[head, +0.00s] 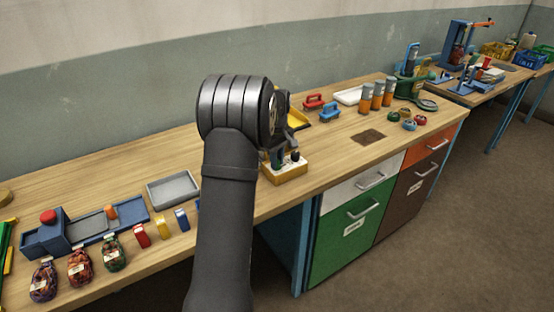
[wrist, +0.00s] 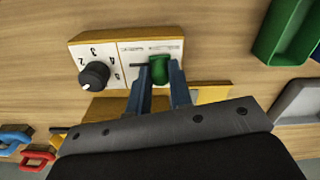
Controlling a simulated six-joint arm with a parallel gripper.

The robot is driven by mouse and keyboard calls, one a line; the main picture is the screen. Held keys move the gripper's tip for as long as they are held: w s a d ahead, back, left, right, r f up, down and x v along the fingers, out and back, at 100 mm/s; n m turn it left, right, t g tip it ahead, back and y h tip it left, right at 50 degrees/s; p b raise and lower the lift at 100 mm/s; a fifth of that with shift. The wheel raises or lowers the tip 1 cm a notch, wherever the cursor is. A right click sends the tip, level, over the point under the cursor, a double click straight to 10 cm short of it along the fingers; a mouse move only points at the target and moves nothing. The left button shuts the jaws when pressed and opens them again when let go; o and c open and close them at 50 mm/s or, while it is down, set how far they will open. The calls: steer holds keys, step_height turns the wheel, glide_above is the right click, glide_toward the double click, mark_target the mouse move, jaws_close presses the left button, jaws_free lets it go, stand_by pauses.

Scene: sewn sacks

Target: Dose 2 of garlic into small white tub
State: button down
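A white-faced, yellow-edged box (head: 286,172) stands on the bench, partly behind my arm in the head view. In the wrist view the box (wrist: 108,53) has a black dial (wrist: 94,75) with numbers around it and a green knob (wrist: 160,70) at a dark slot. My gripper (wrist: 161,75) is over the box, its two blue fingers on either side of the green knob, seemingly against it. The dial is to the left of the fingers. I cannot pick out garlic or a small white tub with certainty.
A white tray (head: 349,95) and several orange-and-grey canisters (head: 377,95) stand further right. Red (head: 314,103) and blue (head: 330,112) handled pieces lie near the box. A grey tray (head: 173,189), small coloured blocks and filled sacks (head: 79,266) are on the left.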

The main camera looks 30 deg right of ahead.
steer(key=shift+d, duration=0.15)
steer(key=shift+d+r, duration=0.1)
steer(key=shift+d, duration=1.55)
steer(key=c, duration=1.3)
jaws_free()
steer(key=shift+d, duration=0.1)
steer(key=a, duration=0.3)
steer(key=shift+a+r, duration=0.3)
steer(key=shift+a, duration=0.1)
step_height(320, 180, up, 17)
steer(key=s+a+m+t+h, duration=0.2)
steer(key=s+a+m+t, duration=0.1)
steer(key=s, duration=0.3)
steer(key=shift+s+a+f+t, duration=0.3)
steer(key=shift+a+t, duration=0.2)
steer(key=shift+a, duration=0.4)
